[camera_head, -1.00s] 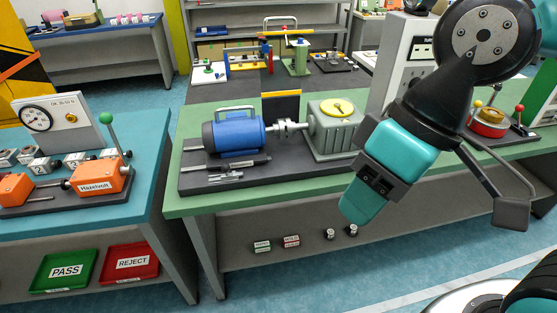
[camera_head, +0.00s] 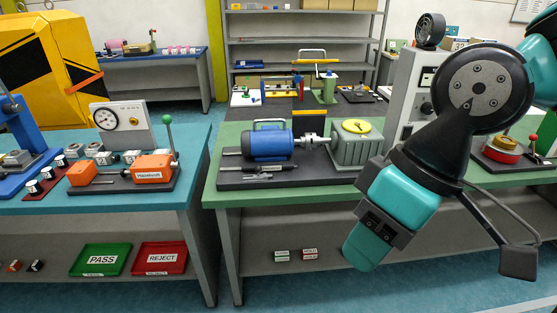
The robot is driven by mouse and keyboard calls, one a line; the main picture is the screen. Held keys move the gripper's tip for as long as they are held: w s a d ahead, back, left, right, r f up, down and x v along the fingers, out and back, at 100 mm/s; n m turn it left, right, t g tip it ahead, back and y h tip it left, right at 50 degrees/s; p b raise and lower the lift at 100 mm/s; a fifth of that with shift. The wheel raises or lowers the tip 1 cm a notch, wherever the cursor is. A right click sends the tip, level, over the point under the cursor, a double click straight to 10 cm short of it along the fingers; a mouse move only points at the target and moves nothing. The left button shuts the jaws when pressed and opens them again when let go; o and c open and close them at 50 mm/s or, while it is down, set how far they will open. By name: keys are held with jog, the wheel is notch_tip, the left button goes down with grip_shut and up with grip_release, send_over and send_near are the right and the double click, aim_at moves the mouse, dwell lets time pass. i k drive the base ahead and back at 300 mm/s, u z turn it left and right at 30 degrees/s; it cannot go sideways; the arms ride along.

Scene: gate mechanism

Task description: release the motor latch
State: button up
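A blue motor (camera_head: 268,146) with a handle on top lies on a dark base plate (camera_head: 232,180) on the green-topped bench. Its shaft runs through a silver coupling (camera_head: 313,141) toward a grey-green housing (camera_head: 354,151) with a yellow round top. I cannot pick out a motor latch with certainty at this size. The end of my arm, with my gripper (camera_head: 440,255), hangs in front of the bench at the right, nearer to me than the motor and right of it. I see no object in it, and its finger opening cannot be made out.
A teal-topped bench (camera_head: 195,150) at the left carries an orange fixture (camera_head: 150,168) and a gauge panel (camera_head: 122,125). Green PASS (camera_head: 100,259) and red REJECT (camera_head: 160,258) trays lie below. A grey cabinet (camera_head: 402,90) stands behind my arm. Blue floor shows between the benches.

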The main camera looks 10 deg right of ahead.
aim_at(259, 169)
jog(key=u, duration=0.1)
jog(key=i, duration=0.95)
jog(key=z, duration=0.3)
